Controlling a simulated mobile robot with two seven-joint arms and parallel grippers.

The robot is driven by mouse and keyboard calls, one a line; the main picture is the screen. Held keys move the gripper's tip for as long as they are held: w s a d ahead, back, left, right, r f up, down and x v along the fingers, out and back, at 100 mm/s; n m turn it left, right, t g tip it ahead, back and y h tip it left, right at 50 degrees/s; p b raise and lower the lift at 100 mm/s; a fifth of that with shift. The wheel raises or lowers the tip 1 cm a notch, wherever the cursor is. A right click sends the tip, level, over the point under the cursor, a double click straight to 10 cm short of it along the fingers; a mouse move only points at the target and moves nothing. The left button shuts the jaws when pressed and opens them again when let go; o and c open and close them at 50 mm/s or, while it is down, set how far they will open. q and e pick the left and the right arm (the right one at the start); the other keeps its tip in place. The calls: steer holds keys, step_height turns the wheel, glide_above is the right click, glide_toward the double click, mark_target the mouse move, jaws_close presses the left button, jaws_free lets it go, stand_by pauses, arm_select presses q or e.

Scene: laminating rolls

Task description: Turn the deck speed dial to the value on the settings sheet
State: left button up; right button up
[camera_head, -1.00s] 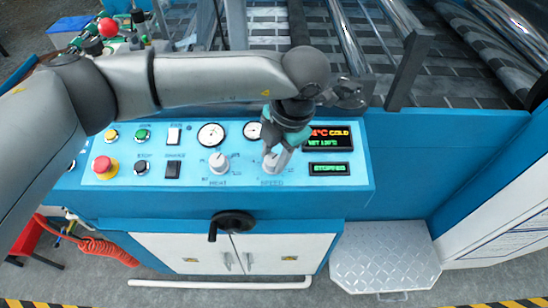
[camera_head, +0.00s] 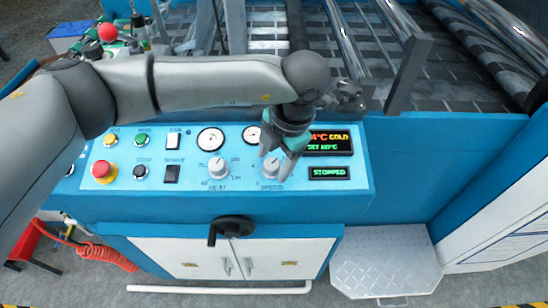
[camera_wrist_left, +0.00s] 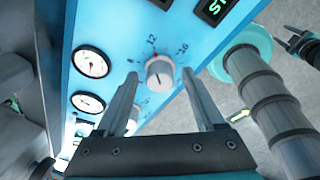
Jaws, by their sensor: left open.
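The speed dial (camera_head: 271,168) is a pale round knob at the right of the blue control panel (camera_head: 330,192), with SPEED printed below it. In the left wrist view the dial (camera_wrist_left: 160,73) has a red mark at its rim close to the 12, and a 16 to the right. My left gripper (camera_head: 275,163) is open over the dial. Its two fingers stand on either side of the knob in the wrist view, and I cannot tell whether they touch it. A dark jaw-like part (camera_wrist_left: 300,45) at the wrist view's right edge looks like my right gripper, its opening unclear.
The heat dial (camera_head: 218,168) sits left of the speed dial. A display (camera_head: 329,172) reads STOPPED, below a temperature display (camera_head: 328,140). A red stop button (camera_head: 103,171) is at the panel's left. A crank handle (camera_head: 231,228) sticks out below. Rollers lie behind the panel.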

arm_select(q)
steer(key=v, duration=1.5)
steer(key=shift+d, duration=0.15)
